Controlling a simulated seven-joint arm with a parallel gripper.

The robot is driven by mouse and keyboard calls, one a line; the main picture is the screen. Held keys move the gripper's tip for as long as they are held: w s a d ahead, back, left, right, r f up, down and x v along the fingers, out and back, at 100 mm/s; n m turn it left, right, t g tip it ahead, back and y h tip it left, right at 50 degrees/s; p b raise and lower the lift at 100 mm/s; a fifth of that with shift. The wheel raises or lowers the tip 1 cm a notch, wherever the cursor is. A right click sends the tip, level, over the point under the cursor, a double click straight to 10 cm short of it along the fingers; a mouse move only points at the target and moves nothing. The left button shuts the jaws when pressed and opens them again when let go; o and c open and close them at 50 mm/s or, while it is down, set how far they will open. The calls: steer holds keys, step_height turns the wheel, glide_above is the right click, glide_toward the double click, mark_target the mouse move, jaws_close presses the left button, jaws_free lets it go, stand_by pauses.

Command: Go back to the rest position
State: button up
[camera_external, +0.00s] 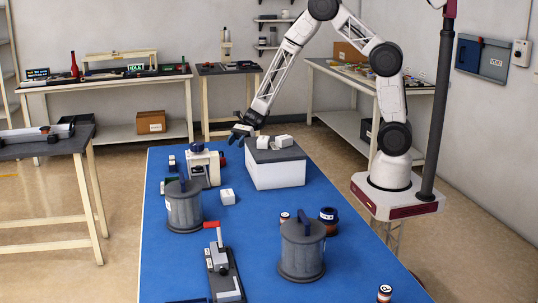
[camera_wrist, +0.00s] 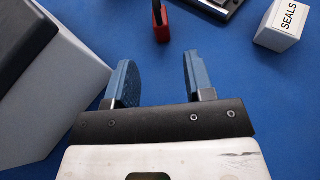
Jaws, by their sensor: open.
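My gripper (camera_external: 238,140) is at the far end of the blue table (camera_external: 195,265), at the left end of the white box with a dark grey top (camera_external: 275,176). In the wrist view my gripper (camera_wrist: 157,72) has its two blue fingers spread apart with nothing between them. Blue table surface shows beyond the fingers. The arm reaches from its base at the right, bent high and then down to the gripper.
Small white blocks (camera_external: 284,141) lie on the box top. The wrist view shows a SEALS box (camera_wrist: 279,25), a red handle (camera_wrist: 160,22) and the white box close at left (camera_wrist: 60,95).

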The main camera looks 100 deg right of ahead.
stand_by(0.4)
steer(key=shift+s+r+n, duration=0.3)
steer(key=shift+r+n, duration=0.1)
steer(key=s+a+r+n+g+h, duration=0.3)
steer(key=s+a+r+n+g, duration=0.5)
steer(key=s+a+r+n, duration=0.75)
steer(key=s+a+r+n+h, duration=0.3)
steer(key=s+a+r+n, duration=0.1)
steer(key=s, duration=0.6)
steer(key=s+a+r+n+t+h, duration=0.1)
steer(key=s+a+r+n+h, duration=0.2)
steer(key=s, duration=0.8)
steer(key=shift+a+r+n+h, duration=0.4)
steer(key=shift+a+r+n, duration=0.55)
steer(key=shift+r+n, duration=1.1)
steer(key=shift+r+m, duration=0.25)
steer(key=shift+m, duration=0.05)
